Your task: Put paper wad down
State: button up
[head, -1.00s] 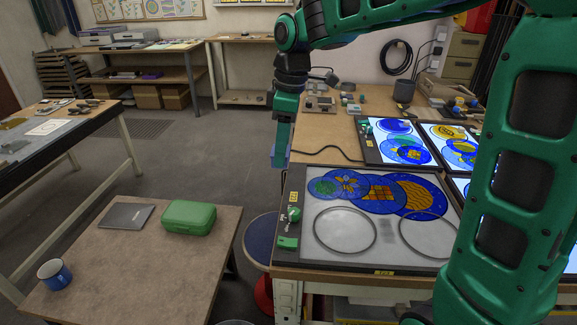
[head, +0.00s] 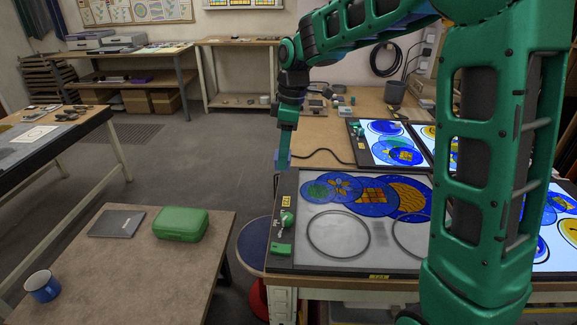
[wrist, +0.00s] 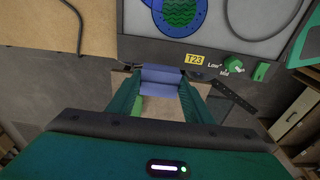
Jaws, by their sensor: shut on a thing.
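My gripper (wrist: 161,80) is shut on a blue-violet piece that spans its fingertips, which I take for the paper wad (wrist: 161,76).
A round blue stool (head: 257,246) stands between the tables. A black cable (head: 325,153) runs across the wooden bench.

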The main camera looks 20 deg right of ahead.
aim_at(288, 176)
jog(key=w+d+f, duration=0.2)
jog(key=w+d, duration=0.1)
jog(key=shift+w+f, duration=0.1)
jog(key=shift+f, duration=2.15)
jog(key=shift+f, duration=0.15)
jog(key=o, duration=1.1)
jog(key=r, duration=0.4)
jog(key=d+r, duration=0.1)
jog(key=r, duration=0.7)
jog(key=shift+s+d+r, duration=0.1)
jog(key=shift+s+d, duration=0.05)
jog(key=shift+s, duration=0.1)
